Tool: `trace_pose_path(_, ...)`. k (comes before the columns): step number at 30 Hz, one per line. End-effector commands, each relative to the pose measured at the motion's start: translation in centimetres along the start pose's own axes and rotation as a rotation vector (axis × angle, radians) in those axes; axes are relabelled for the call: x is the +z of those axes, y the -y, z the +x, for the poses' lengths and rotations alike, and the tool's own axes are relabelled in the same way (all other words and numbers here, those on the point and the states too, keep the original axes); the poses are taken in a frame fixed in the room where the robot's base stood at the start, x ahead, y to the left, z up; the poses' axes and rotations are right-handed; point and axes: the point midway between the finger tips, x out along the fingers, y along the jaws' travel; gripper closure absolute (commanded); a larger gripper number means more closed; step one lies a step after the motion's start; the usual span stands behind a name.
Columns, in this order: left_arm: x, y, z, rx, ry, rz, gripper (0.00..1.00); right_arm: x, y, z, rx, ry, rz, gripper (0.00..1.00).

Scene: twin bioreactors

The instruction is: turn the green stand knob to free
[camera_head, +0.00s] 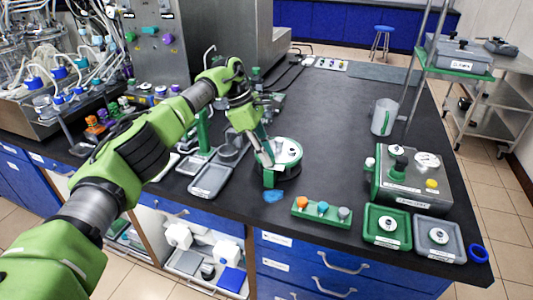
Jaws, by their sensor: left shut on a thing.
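A green stand (270,180) with a white round top (290,150) stands near the front edge of the bench, in the middle of the head view. My left gripper (266,155) reaches down to the left part of this stand from above. Its fingers are shut on a small part there, apparently the green stand knob, which the fingers hide. I cannot tell which way the knob points. My right gripper is not in view.
A green post (203,130) and a grey tray (210,179) are left of the stand. A rack with coloured knobs (321,210), a metal box (411,183), green (388,241) and grey (456,254) trays and a clear jug (384,116) are right. The bench behind is mostly clear.

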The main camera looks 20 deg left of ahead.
Motion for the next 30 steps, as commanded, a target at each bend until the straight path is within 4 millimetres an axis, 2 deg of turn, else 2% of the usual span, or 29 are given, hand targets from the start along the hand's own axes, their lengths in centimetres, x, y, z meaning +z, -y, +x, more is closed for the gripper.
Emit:
trace_pose_path(9, 0.11, -0.21, -0.22, -0.028, 0.0, 0.08, 1.0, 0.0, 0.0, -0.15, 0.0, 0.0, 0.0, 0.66)
trace_pose_path(27, 0.07, -0.23, -0.19, -0.036, 0.0, 0.103, 1.0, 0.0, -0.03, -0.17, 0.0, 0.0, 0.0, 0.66)
trace_pose_path(28, 0.06, -0.23, -0.19, -0.036, 0.0, 0.103, 0.78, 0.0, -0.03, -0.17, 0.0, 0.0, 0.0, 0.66)
trace_pose_path(30, 0.06, -0.21, -0.18, -0.037, 0.0, 0.103, 0.63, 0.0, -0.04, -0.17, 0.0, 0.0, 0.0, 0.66)
